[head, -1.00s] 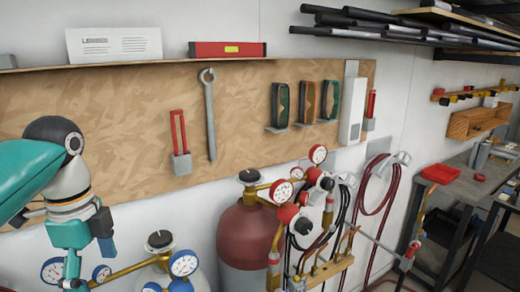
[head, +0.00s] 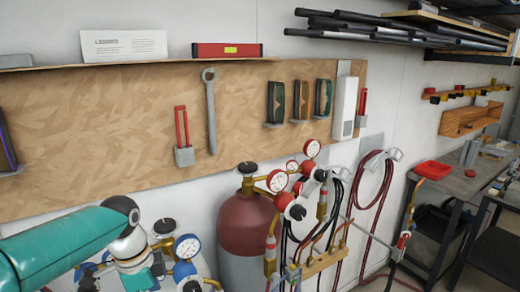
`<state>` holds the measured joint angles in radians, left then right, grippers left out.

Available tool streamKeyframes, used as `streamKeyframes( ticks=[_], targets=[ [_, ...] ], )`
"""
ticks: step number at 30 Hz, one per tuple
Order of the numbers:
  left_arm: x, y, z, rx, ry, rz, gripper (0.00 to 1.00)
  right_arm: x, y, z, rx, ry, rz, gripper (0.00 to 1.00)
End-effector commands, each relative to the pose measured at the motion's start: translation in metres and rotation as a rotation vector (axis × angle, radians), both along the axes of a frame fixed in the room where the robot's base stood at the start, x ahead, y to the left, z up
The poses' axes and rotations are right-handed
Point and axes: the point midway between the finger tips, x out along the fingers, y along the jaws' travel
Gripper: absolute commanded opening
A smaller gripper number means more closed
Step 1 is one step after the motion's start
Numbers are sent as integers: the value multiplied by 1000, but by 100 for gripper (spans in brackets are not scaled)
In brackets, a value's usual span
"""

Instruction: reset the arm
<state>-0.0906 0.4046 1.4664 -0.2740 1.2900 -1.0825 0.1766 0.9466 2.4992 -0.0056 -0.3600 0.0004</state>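My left arm (head: 75,243) comes in from the left at the lower left of the head view, teal with a white and dark joint. It lies in front of gas bottle fittings. Its lower links run down to the bottom edge, and I cannot see the gripper's fingers. My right arm and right gripper are not in view.
A dark red gas cylinder (head: 246,222) with gauges (head: 277,181) and hoses stands close right of my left arm. A wooden tool board (head: 110,130) hangs on the wall behind, with a wrench (head: 210,112). A workbench with a red tray (head: 433,170) is at the right.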

Motion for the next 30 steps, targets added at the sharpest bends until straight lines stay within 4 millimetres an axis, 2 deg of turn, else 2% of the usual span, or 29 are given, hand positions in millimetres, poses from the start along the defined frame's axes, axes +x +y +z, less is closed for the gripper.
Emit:
streamKeyframes(
  ticks=[1, 5, 6, 8, 9, 12, 15, 18, 22, 26, 30],
  targets=[
    [1, -7, -30, -17, 20, 41, 89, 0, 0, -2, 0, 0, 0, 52],
    [-2, -32, -115, -82, 53, 212, 89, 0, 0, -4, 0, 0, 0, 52],
    [-8, -40, -143, -106, 66, 281, 89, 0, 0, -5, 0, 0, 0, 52],
    [-19, -53, -185, -141, 89, 392, 89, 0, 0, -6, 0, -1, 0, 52],
    [-30, -60, -211, -164, 107, 474, 89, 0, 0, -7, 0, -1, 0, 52],
    [-65, -78, -270, -212, 155, 690, 89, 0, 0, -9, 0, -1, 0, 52],
    [-106, -91, -315, -244, 201, 911, 89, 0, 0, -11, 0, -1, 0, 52],
    [-145, -98, -344, -258, 239, 1108, 89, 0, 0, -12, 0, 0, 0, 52],
    [-181, -102, -361, -261, 266, 1294, 89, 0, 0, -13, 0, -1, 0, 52],
    [-197, -100, -367, -261, 273, 1385, 89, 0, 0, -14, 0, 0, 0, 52],
    [-197, -100, -367, -261, 274, 1388, 89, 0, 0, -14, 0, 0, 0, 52]
  ],
)
